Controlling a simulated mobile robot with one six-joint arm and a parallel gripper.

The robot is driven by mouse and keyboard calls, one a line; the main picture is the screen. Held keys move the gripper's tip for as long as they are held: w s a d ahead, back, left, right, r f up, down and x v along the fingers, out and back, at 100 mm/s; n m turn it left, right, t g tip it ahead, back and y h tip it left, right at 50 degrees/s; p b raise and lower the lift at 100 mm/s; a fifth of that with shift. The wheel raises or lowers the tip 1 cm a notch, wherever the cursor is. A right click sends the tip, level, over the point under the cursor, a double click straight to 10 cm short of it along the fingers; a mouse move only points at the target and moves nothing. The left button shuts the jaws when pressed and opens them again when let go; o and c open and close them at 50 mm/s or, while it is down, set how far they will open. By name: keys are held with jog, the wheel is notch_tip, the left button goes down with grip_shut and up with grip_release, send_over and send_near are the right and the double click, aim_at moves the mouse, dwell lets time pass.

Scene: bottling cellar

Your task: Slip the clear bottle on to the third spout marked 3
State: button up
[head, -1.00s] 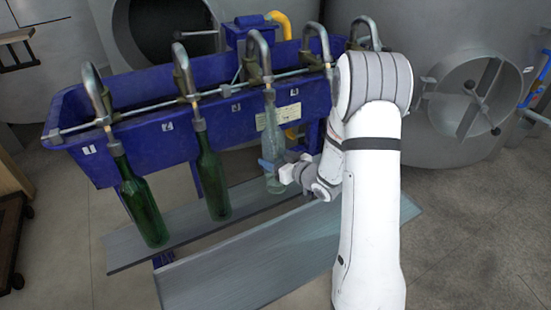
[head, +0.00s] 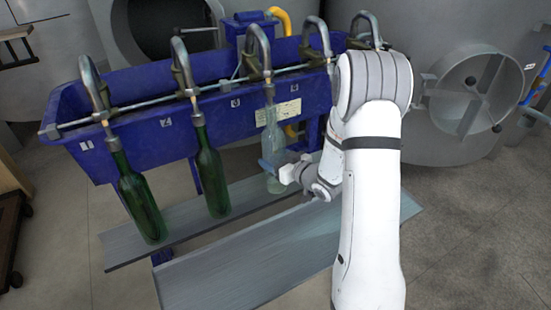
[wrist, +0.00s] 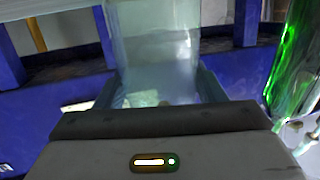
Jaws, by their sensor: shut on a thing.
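The clear bottle (head: 273,142) stands nearly upright below the third spout (head: 259,52), next to the label 3 (head: 235,103). Its mouth is at or close to the spout's lower end; I cannot tell whether it is around the tip. My gripper (head: 276,168) is shut on the lower part of the clear bottle. In the wrist view, the bottle's pale body (wrist: 155,50) is between the jaws (wrist: 158,92); its neck is out of view.
Green bottles hang on spout 1 (head: 140,200) and spout 2 (head: 210,175); one also shows at the wrist view's right edge (wrist: 292,60). The blue trough (head: 135,140) runs behind the bottles. Spouts 4 (head: 316,35) and 5 (head: 367,25) are on the right, partly behind my arm.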

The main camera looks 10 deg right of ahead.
jog(key=o, duration=1.4)
jog(key=shift+c, duration=0.2)
jog(key=shift+f, duration=0.1)
jog(key=v, duration=0.8)
jog(key=s+d+r+m+g+h+p, duration=0.2)
jog(key=r+h+p, duration=0.1)
jog(key=r+h, duration=0.3)
jog(key=s+d+r+m+g+h+p, duration=0.1)
jog(key=s+d+r+g+h+p, duration=0.2)
jog(key=r, duration=0.4)
jog(key=s+a+r+m+g+p, duration=0.1)
jog(key=s+a+r+g+p, duration=0.2)
jog(key=s, duration=0.7)
jog(key=s+a+r+m+g+p, duration=0.2)
jog(key=s+a+r+p, duration=0.1)
jog(key=s+r, duration=0.4)
jog(key=s+a, duration=0.1)
jog(key=s, duration=0.2)
jog(key=shift+s+a+g+y, duration=0.3)
jog(key=shift+s+a+g, duration=0.05)
jog(key=shift+g, duration=0.05)
